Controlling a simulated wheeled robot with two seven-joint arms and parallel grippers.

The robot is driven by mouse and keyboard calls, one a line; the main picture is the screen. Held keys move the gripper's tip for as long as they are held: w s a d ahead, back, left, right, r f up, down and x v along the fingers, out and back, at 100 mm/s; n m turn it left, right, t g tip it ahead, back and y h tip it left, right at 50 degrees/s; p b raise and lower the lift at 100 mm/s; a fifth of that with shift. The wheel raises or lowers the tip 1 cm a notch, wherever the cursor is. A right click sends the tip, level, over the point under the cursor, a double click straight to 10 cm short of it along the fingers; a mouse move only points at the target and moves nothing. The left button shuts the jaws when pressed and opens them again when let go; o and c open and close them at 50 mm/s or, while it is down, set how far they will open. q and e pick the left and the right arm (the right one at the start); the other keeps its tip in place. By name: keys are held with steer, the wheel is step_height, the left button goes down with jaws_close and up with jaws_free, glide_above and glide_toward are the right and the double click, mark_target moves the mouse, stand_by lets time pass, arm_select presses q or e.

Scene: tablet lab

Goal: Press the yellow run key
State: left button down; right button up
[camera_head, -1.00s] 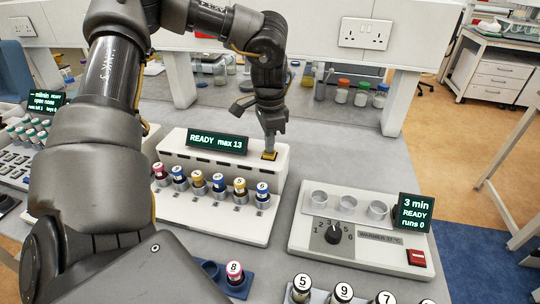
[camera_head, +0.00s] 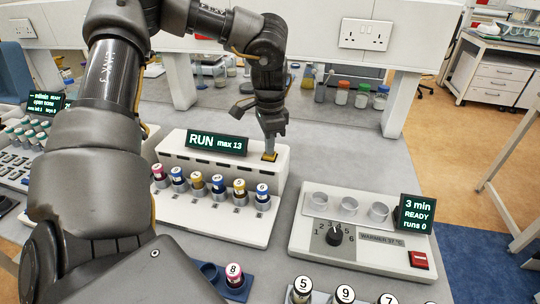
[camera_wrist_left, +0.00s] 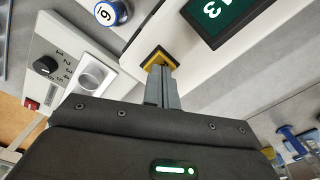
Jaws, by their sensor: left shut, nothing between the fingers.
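The yellow run key (camera_head: 269,156) sits on the right end of the white machine's top (camera_head: 281,167). It also shows in the left wrist view (camera_wrist_left: 154,58), partly covered by my fingers. My left gripper (camera_head: 269,150) points down with its fingers shut and empty, and the tips are at the key and seem to touch it. In the left wrist view the shut fingertips (camera_wrist_left: 161,70) lie over the key. The machine's display (camera_head: 217,143) reads "RUN max 13". My right gripper is not in view.
Several capped vials (camera_head: 218,184) stand in the machine's front row. To the right is a warmer (camera_head: 362,240) with a dial, a red switch and a display reading "3 min READY runs 0". Several numbered vials stand at the front edge. My left arm covers much of the left side.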

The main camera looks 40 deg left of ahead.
arm_select(q)
steer(key=shift+r+p, duration=0.55)
steer(key=shift+r, duration=1.3)
step_height(320, 180, up, 8)
steer(key=p, duration=0.4)
